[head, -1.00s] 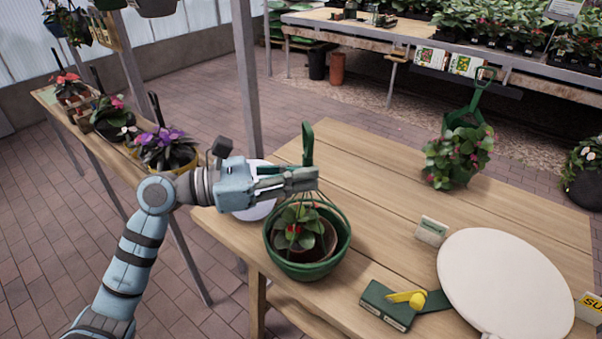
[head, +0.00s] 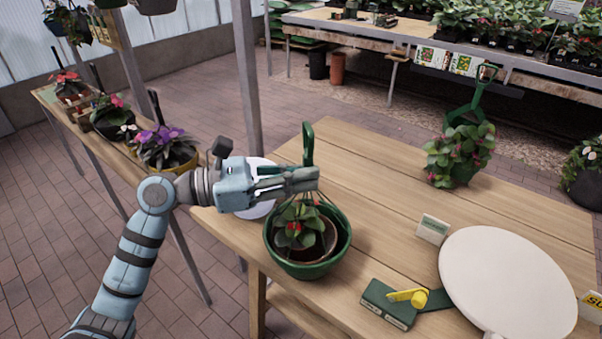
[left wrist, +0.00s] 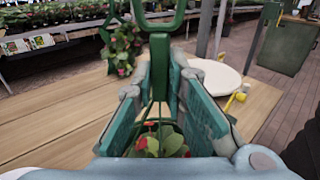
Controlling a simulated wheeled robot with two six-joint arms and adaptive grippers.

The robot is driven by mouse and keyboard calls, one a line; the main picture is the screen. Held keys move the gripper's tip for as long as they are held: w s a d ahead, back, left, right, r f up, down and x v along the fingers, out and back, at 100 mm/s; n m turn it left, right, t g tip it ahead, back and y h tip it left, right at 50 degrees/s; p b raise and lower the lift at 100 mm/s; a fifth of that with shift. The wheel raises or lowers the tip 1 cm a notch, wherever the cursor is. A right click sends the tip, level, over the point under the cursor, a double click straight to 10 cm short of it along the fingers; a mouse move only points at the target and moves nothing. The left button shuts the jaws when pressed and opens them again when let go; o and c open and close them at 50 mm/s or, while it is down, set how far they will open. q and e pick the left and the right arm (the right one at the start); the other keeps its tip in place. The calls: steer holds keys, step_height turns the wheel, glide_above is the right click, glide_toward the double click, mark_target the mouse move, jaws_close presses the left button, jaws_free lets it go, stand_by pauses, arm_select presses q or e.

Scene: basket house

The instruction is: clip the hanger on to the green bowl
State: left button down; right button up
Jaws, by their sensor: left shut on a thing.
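The green bowl (head: 306,268) stands upright on the wooden table, with a brown pot of leaves and red flowers (head: 302,228) inside it. The green hanger (head: 308,145) stands above it, its hook loop up and its thin prongs spreading down toward the bowl's rim. My left gripper (head: 305,180) is shut on the hanger's stem, just above the plant. The left wrist view shows the hanger (left wrist: 159,50) upright between the two finger pads. I cannot tell whether the prongs are clipped on the rim. My right gripper is not in view.
Another hanging plant (head: 460,155) with a green hanger stands at the back right. A white round disc (head: 508,283), a small card (head: 432,229) and a green box with a yellow piece (head: 390,304) lie right of the bowl. The table's middle is clear.

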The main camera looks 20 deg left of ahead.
arm_select(q)
steer(key=shift+f, duration=0.1)
stand_by(0.6)
steer(key=c, duration=1.5)
jaws_free()
steer(key=shift+c, duration=0.2)
